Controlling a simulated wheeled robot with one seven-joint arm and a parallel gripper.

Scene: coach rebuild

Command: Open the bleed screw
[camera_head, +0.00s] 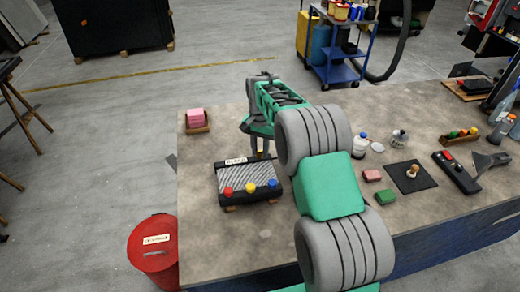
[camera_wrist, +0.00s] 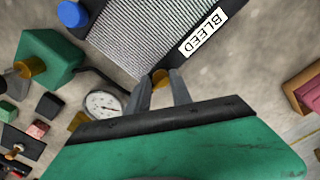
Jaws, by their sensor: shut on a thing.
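The ribbed grey and black radiator-like block (camera_head: 248,182) stands on the bench, with red, yellow and blue caps along its near side. Its white BLEED label (camera_wrist: 203,34) reads clearly in the wrist view and sits at the block's edge. The small brass bleed screw (camera_wrist: 160,79) is just beyond that edge, beside the label. My gripper (camera_wrist: 160,75) is shut on the screw, with one grey finger on each side. In the head view my gripper (camera_head: 260,149) is at the block's far right corner. The fingers hide part of the screw.
A round gauge (camera_wrist: 103,105) and a green block with a brass fitting (camera_wrist: 46,58) lie close by in the wrist view. A pink block (camera_head: 195,116) sits in a wooden tray at the bench's left. A red bin (camera_head: 153,250) stands beside the bench. Bottles and small parts lie right of my arm.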

